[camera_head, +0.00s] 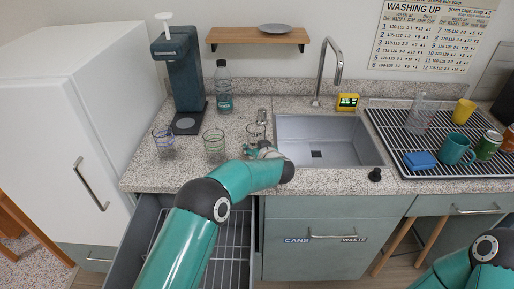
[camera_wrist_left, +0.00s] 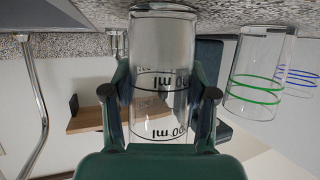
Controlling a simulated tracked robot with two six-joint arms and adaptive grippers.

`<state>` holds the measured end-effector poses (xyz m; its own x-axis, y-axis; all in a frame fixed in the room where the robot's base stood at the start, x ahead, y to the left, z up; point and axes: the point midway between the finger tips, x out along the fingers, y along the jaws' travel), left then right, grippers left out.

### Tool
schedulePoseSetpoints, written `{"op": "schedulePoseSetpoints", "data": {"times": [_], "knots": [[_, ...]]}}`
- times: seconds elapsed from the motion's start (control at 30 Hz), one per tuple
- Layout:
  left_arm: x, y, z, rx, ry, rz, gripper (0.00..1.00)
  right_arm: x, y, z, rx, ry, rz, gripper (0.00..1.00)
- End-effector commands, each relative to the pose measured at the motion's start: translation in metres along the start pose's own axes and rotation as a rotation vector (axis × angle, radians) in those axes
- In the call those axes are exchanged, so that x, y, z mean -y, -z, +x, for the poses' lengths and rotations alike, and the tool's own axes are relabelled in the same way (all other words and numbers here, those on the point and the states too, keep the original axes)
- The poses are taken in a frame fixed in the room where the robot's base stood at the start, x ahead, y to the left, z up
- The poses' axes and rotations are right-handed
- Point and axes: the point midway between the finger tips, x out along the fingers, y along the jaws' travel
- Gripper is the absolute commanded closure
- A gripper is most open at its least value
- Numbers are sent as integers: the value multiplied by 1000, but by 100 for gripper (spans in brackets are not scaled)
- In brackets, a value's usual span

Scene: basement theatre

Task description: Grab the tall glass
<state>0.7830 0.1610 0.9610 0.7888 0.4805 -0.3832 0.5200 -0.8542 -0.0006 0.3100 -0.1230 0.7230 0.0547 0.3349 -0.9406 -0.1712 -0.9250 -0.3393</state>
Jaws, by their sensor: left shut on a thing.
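A clear glass with black rings and black lettering (camera_wrist_left: 160,45) is between the fingers of my left gripper (camera_wrist_left: 160,88), which is shut on it. In the head view this glass (camera_head: 256,131) is at the counter's front, left of the sink, partly hidden by my left gripper (camera_head: 257,148). The left wrist view is upside down, and the glass's base is at or close to the counter; I cannot tell if it touches. A green-ringed glass (camera_head: 214,143) and a blue-and-purple-ringed glass (camera_head: 164,141) stand to its left. My right gripper is out of view.
A dark dispenser (camera_head: 176,75) and a bottle (camera_head: 224,88) stand behind the glasses. The sink (camera_head: 300,128) is to the right. A drying rack (camera_head: 386,133) holds a clear vessel (camera_head: 420,114), cups and a blue sponge (camera_head: 420,160). An open drawer (camera_head: 145,225) is below.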

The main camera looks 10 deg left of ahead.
Motion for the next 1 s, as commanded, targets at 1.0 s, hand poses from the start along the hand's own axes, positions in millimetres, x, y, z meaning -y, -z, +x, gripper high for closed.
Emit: {"op": "schedulePoseSetpoints", "data": {"times": [1.0], "knots": [[-1, 58, -24, -4, -2, -3, 92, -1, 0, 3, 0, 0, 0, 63]]}}
